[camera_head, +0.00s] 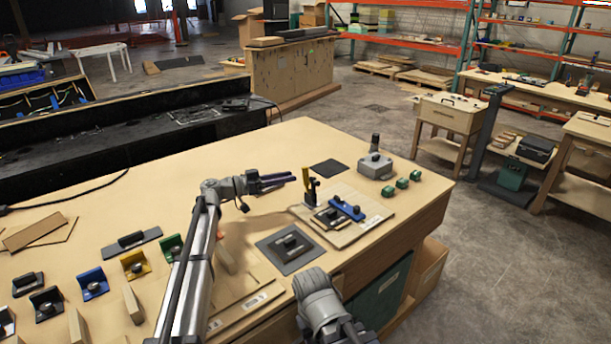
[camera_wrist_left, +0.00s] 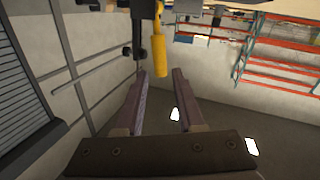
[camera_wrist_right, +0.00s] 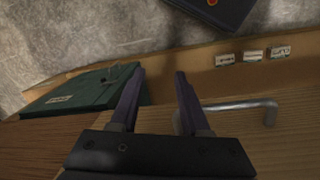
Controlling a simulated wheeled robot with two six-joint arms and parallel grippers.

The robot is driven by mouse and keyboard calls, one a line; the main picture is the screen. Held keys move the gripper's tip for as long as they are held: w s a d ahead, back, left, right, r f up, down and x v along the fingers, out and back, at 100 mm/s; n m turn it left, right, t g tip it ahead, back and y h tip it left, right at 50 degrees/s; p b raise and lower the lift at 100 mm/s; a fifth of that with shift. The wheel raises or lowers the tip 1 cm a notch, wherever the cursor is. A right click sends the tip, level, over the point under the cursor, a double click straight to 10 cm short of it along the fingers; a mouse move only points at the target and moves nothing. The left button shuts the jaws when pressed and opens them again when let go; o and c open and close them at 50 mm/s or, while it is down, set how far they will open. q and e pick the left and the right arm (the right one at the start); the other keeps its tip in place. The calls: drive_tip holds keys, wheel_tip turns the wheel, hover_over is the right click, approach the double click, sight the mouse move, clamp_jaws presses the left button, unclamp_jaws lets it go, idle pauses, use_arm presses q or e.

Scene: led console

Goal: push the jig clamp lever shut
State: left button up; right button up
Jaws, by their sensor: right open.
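The jig clamp has a yellow lever (camera_head: 306,185) standing upright on a wooden jig board (camera_head: 368,229) on the workbench. A blue bar (camera_head: 346,208) lies on the board beside it. My left gripper (camera_head: 293,180) is level above the bench, just left of the lever, fingers pointing at it. In the left wrist view, the yellow lever (camera_wrist_left: 159,50) shows ahead, between the open, empty fingers (camera_wrist_left: 160,73); contact cannot be told. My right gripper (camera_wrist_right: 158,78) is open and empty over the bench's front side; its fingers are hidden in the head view.
A dark pad with a part (camera_head: 278,252) lies in front of the jig. A grey joystick box (camera_head: 375,165) and green blocks (camera_head: 402,183) stand behind right. Coloured brackets (camera_head: 134,264) stand at the left. A metal handle (camera_wrist_right: 240,104) is near my right fingers.

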sight(306, 173)
use_arm(q)
drive_tip(key=x, duration=0.6)
drive_tip(key=shift+w+d, duration=0.1)
drive_tip(key=shift+d, duration=0.3)
clamp_jaws()
drive_tip(key=shift+f, duration=0.1)
idle(1.0)
